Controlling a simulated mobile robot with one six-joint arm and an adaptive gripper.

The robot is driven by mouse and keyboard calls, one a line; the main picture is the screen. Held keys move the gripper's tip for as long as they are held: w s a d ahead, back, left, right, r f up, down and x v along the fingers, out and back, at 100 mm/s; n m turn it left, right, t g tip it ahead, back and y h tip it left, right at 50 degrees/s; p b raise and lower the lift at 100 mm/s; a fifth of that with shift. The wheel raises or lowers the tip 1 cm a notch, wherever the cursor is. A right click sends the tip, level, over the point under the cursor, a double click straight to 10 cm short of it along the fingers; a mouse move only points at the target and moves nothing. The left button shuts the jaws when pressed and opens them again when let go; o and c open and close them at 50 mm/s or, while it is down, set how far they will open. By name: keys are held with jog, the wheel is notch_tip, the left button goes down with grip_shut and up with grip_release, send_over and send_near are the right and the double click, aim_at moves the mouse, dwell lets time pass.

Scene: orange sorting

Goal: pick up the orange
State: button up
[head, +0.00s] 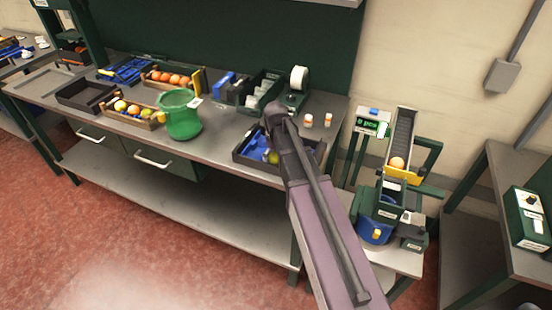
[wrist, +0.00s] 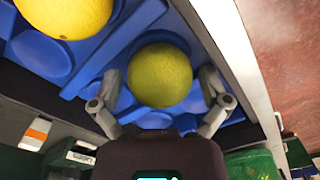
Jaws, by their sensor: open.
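In the wrist view a round yellow-green fruit (wrist: 160,72) sits in a blue moulded insert (wrist: 95,88). My gripper (wrist: 161,84) is open, with one finger on each side of this fruit; I cannot tell whether they touch it. A yellower fruit (wrist: 62,14) lies at the upper left, cut by the frame edge. In the head view the dark tray (head: 243,157) is on the bench below my arm, which hides much of it. A greenish fruit (head: 273,157) shows in it. An orange fruit (head: 397,163) rests on the chute at the right.
A green pot (head: 182,118) stands on the bench left of the tray. Wooden crates with mixed fruit (head: 133,108) and orange fruit (head: 172,77) stand farther left. A tape roll (head: 298,78) and bins are behind the tray. The chute machine (head: 402,135) stands at the right.

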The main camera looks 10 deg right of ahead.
jog(key=c, duration=0.9)
jog(key=shift+c, duration=0.2)
jog(key=shift+r, duration=0.2)
notch_tip(320, 180, up, 4)
jog(key=p, duration=0.4)
jog(key=shift+f, duration=0.1)
jog(key=s+a+p, duration=0.1)
jog(key=s, duration=1.5)
jog(key=shift+a+r, duration=0.4)
jog(key=shift+s+d, duration=0.1)
